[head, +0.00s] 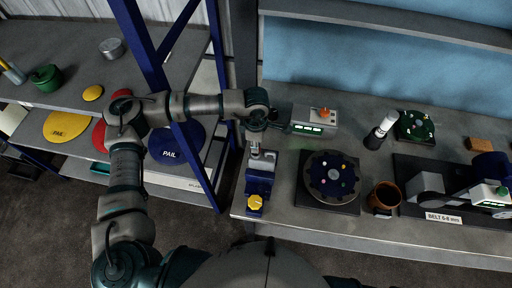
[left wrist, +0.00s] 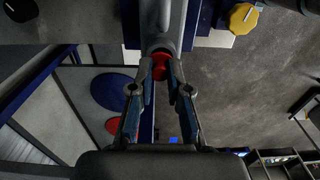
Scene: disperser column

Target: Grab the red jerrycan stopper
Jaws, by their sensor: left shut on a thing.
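In the left wrist view, a small red stopper (left wrist: 160,66) sits between the fingertips of my left gripper (left wrist: 161,74), at the end of a grey rounded part (left wrist: 163,30). The fingers are shut on the stopper. I cannot tell whether it is still seated in the grey part. In the head view, my left gripper (head: 257,141) reaches down over the blue device (head: 259,183) with a yellow knob (head: 255,202) at the bench's left end. The stopper cannot be made out there. My right gripper is not in view.
A console with green displays (head: 313,121) stands right of my gripper. A round dark carousel (head: 331,176), a brown cup (head: 383,197) and a belt machine (head: 432,190) are further right. A blue frame post (head: 150,60) stands left, near my arm.

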